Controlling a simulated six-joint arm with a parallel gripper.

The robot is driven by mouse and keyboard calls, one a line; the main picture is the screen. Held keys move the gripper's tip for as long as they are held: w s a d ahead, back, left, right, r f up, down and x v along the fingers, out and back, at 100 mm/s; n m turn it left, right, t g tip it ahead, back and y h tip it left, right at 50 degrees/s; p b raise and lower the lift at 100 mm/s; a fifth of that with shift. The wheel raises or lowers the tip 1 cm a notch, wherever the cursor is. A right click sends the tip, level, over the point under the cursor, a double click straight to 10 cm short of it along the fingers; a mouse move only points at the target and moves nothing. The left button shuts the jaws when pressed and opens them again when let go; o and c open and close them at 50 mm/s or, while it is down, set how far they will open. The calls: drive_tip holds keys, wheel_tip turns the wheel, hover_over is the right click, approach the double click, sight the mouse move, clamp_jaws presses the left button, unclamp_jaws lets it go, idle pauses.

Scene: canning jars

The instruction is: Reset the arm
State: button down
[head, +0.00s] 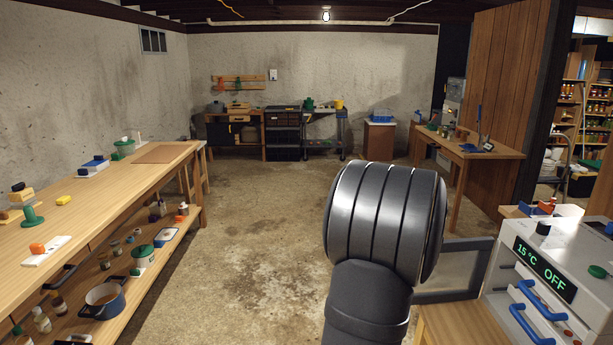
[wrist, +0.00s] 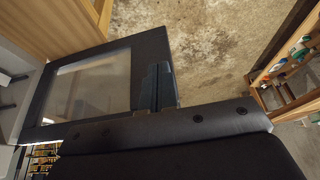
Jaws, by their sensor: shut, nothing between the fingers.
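My arm (head: 375,250) rises in the middle front of the head view, and its bulk hides the gripper there. In the wrist view my gripper (wrist: 157,70) shows as two dark fingers close together, with nothing between them. The fingers appear in front of the dark-framed glass door (wrist: 88,90); I cannot tell whether they touch it. In the head view this door (head: 455,270) stands open beside the white appliance (head: 500,268), partly behind my arm. The appliance's display (head: 544,268) reads 15 °C and OFF.
A long wooden workbench (head: 95,205) with small items runs along the left; its lower shelf holds a blue pot (head: 104,299) and bottles. Another wooden table (head: 470,146) stands at the back right. The concrete floor (head: 255,235) between them is clear.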

drive_tip(key=w+f, duration=0.6)
drive_tip(key=f, duration=0.1)
drive_tip(key=shift+w+a+f, duration=0.15)
drive_tip(key=shift+w+a, duration=0.05)
drive_tip(key=shift+w, duration=0.2)
